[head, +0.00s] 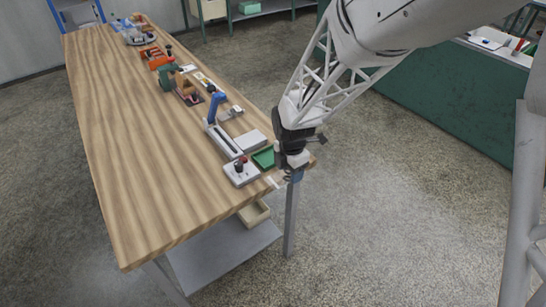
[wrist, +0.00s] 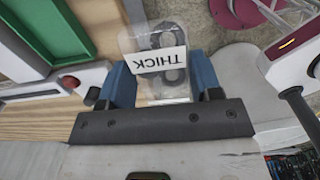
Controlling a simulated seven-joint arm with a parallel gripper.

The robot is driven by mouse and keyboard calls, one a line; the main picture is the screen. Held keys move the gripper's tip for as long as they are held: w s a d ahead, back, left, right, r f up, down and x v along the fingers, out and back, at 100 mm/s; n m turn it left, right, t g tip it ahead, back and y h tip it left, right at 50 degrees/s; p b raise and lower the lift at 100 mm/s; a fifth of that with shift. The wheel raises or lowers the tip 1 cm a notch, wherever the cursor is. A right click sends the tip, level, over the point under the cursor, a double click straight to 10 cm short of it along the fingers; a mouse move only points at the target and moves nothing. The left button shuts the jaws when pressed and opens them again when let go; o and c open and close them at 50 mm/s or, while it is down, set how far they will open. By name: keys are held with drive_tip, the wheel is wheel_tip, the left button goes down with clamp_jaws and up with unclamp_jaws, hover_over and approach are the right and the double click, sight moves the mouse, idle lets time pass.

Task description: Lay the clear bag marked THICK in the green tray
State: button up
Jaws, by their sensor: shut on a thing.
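The clear bag marked THICK (wrist: 153,61) is between the blue fingers of my gripper (wrist: 163,78) in the wrist view. Its white label reads upside down there, and dark round shapes show through the plastic. My gripper is shut on the bag. In the head view my gripper (head: 292,175) is at the near right corner of the table, just right of the green tray (head: 263,158); the bag cannot be made out there. The green tray also shows at the upper left of the wrist view (wrist: 88,48), apart from the bag.
The wooden table (head: 130,130) has its right edge close by my gripper, with floor beyond. A grey box with a dark red-topped knob (head: 241,172) stands left of the tray. Several fixtures line the right side; the table's left side is clear.

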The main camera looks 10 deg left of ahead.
drive_tip(key=shift+w, duration=0.1)
drive_tip(key=w+a, duration=0.2)
drive_tip(key=w, duration=0.3)
drive_tip(key=w+a+f, duration=0.1)
drive_tip(key=w+a, duration=0.1)
drive_tip(key=w, duration=0.2)
drive_tip(key=w+a, duration=0.2)
drive_tip(key=w, duration=0.3)
drive_tip(key=shift+w+f, duration=0.2)
drive_tip(key=shift+w, duration=0.15)
drive_tip(key=shift+f, duration=1.8)
drive_tip(key=shift+f, duration=0.45)
